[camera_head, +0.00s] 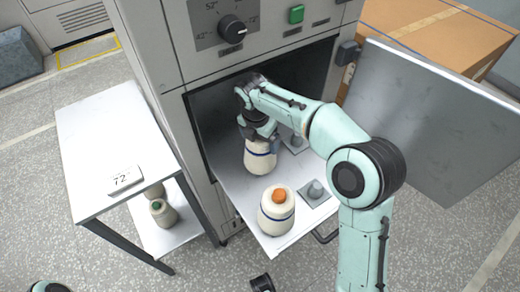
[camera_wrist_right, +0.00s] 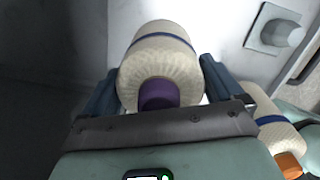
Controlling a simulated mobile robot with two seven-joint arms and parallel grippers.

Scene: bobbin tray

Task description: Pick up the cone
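A cream cone with a blue band (camera_head: 261,158) and a purple top (camera_wrist_right: 158,94) is at the cabinet opening, over the pull-out tray (camera_head: 232,183). My right gripper (camera_head: 258,133) is above it. In the right wrist view the two fingers of this gripper (camera_wrist_right: 160,85) flank the cone on both sides. I cannot tell whether they press on it. A second cream cone (camera_head: 276,212) with an orange top stands at the tray's front. It also shows in the right wrist view (camera_wrist_right: 279,135). A dark tip at the bottom edge may be my left gripper (camera_head: 262,283); its fingers are not clear.
Grey pegs on square plates (camera_head: 315,190) sit on the tray's right. The open cabinet door (camera_head: 440,120) stands to the right.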

